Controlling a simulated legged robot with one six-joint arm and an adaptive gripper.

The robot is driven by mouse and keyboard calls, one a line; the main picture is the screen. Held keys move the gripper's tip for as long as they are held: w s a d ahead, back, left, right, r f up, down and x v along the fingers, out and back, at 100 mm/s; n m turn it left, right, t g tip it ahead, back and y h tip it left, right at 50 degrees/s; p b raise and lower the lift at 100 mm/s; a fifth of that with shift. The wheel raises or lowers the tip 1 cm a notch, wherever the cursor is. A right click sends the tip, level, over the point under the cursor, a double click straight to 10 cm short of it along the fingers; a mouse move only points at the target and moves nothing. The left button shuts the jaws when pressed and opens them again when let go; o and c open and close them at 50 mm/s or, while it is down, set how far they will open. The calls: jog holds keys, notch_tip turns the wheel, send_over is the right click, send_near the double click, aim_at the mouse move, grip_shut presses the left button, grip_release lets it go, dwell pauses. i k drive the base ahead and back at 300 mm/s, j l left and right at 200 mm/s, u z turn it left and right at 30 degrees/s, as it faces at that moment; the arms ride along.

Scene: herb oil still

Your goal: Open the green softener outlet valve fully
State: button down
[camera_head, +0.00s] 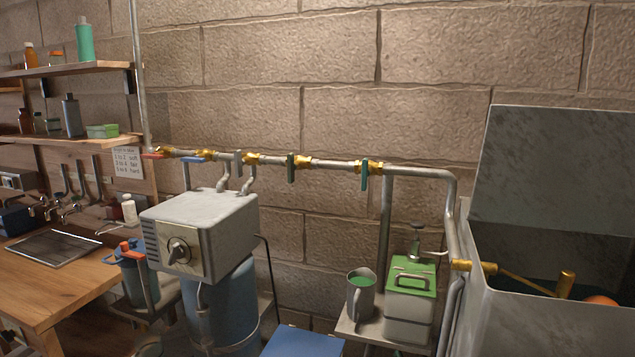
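A pipe (330,163) runs along the block wall with brass valves on it. The nearer-left green lever (291,168) hangs straight down, across the pipe, just right of the softener. A second green lever (365,176) farther right also stands across the pipe. I cannot tell from any label which one is the softener outlet. The softener (205,225) is a grey box with a dial (179,252) on a blue tank (222,310); two bent pipes rise from its top to the line. My gripper is not in view.
A red lever (153,156), blue lever (190,160) and grey lever (238,163) sit farther left on the line. A green-lidded container (410,300) and grey jug (360,295) stand below right, beside a grey basin (550,325). The wall above the pipe is clear.

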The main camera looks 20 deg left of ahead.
aim_at(292, 167)
jog(key=k+j, duration=0.15)
jog(key=j, duration=0.2)
jog(key=k+j, duration=0.1)
jog(key=j, duration=0.25)
jog(key=k+j, duration=0.15)
jog(key=j, duration=0.25)
jog(key=k+j, duration=0.1)
jog(key=j, duration=0.25)
jog(key=k+j, duration=0.15)
jog(key=j, duration=0.2)
jog(key=i+j, duration=0.1)
jog(key=j, duration=0.25)
jog(key=i+j, duration=0.1)
jog(key=j, duration=0.2)
jog(key=i+j, duration=0.15)
jog(key=j, duration=0.2)
jog(key=i+j, duration=0.1)
jog(key=j, duration=0.2)
jog(key=u, duration=0.05)
